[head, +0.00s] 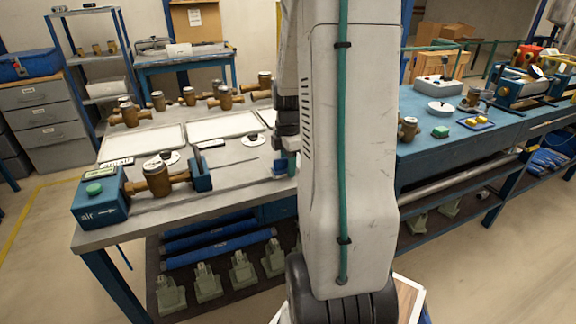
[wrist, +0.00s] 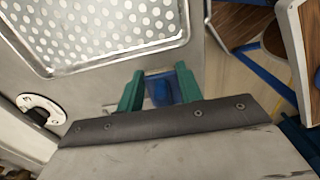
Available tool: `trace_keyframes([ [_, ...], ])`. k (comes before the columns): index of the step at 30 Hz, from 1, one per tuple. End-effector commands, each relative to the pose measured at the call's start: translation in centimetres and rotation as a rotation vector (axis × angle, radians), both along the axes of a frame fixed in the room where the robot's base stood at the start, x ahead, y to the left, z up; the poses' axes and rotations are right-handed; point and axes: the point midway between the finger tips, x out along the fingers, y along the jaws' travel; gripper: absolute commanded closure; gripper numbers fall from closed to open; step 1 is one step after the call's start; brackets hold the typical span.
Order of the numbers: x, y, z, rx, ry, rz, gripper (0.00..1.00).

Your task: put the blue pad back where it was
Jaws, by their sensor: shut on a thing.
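My gripper (wrist: 160,80) has green fingers, shut on the blue pad (wrist: 162,91), which shows between them in the wrist view. In the head view my gripper (head: 282,172) is at the right part of the left grey bench (head: 225,195), beside my large white arm link. A small blue patch of the pad (head: 280,168) shows there, low over the bench top. I cannot tell whether the pad touches the bench. The far side of the gripper is hidden by my arm.
A brass meter (head: 157,180) sits between a blue "air" box (head: 100,199) and a blue end block (head: 201,177). White trays (head: 225,127) and several brass meters stand behind. A perforated tray (wrist: 95,30) lies close to the fingers. A blue bench (head: 450,145) is at right.

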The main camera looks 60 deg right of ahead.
Motion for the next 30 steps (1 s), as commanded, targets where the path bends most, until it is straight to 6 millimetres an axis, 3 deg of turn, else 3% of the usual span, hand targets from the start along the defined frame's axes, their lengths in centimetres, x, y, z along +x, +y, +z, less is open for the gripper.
trace_keyframes([
  [12,0.0,0.1,-0.9,0.0,0.0,0.0,0.85],
  [13,0.0,0.0,-0.8,0.0,0.0,0.0,0.56],
  [15,0.0,0.0,-0.8,-0.001,-0.001,0.0,0.42],
  [24,0.0,0.0,-0.6,-0.001,-0.002,0.0,0.42],
  [30,0.1,-0.1,2.0,-0.005,-0.004,0.0,0.42],
])
